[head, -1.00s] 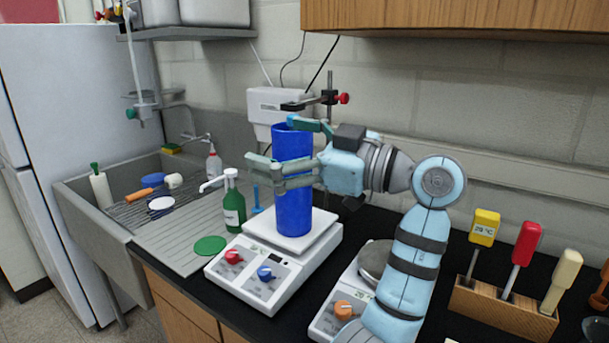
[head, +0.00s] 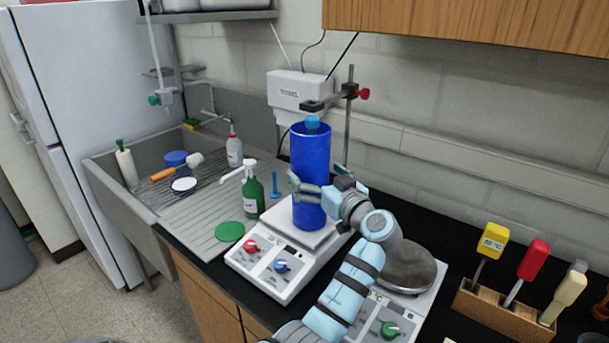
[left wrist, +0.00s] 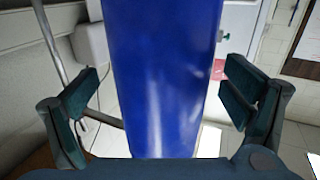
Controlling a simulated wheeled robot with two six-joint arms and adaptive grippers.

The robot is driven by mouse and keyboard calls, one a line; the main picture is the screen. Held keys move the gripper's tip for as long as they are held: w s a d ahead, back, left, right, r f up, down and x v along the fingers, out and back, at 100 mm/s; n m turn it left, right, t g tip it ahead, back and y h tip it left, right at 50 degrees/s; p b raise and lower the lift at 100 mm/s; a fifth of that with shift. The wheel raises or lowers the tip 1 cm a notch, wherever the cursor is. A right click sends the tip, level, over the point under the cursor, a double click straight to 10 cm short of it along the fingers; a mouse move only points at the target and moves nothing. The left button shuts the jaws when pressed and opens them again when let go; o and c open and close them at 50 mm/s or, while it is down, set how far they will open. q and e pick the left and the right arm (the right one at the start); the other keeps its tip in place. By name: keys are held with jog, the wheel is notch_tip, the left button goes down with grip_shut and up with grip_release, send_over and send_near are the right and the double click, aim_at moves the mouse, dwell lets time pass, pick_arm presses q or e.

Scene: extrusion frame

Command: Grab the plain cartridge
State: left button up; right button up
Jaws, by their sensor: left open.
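The plain cartridge seems to be the tall smooth blue cylinder (head: 309,155), standing upright on the white plate of a hotplate (head: 290,262). My left gripper (head: 318,190) is open at the cylinder's lower half, reaching in from the right. In the left wrist view the cylinder (left wrist: 160,80) stands between the two open fingers (left wrist: 160,95), with a visible gap on each side. Its base is hidden there by the gripper body. A small light-blue piece (head: 312,123) shows at the cylinder's top rim, under a clamp. My right gripper is not in view.
A clamp stand (head: 349,110) with a red knob rises behind the cylinder. A green bottle (head: 253,195) stands to the left, before the sink (head: 115,190). A second device with a round metal plate (head: 408,268) is at right, then a wooden block (head: 498,316) holding coloured-handled tools.

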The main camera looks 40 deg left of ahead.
pick_arm(q)
jog(key=shift+w+a+r, duration=0.1)
jog(key=shift+a+r, duration=0.3)
jog(key=shift+a, duration=0.4)
jog(key=shift+w+a+f, duration=0.1)
jog(key=shift+w+a, duration=0.05)
jog(key=shift+a, duration=0.15)
jog(key=shift+w+f, duration=0.25)
jog(key=shift+w, duration=0.05)
jog(key=shift+s+r, duration=0.15)
jog(key=shift+s, duration=0.1)
jog(key=c, duration=1.3)
jog(key=shift+w, duration=0.1)
jog(key=c, duration=0.5)
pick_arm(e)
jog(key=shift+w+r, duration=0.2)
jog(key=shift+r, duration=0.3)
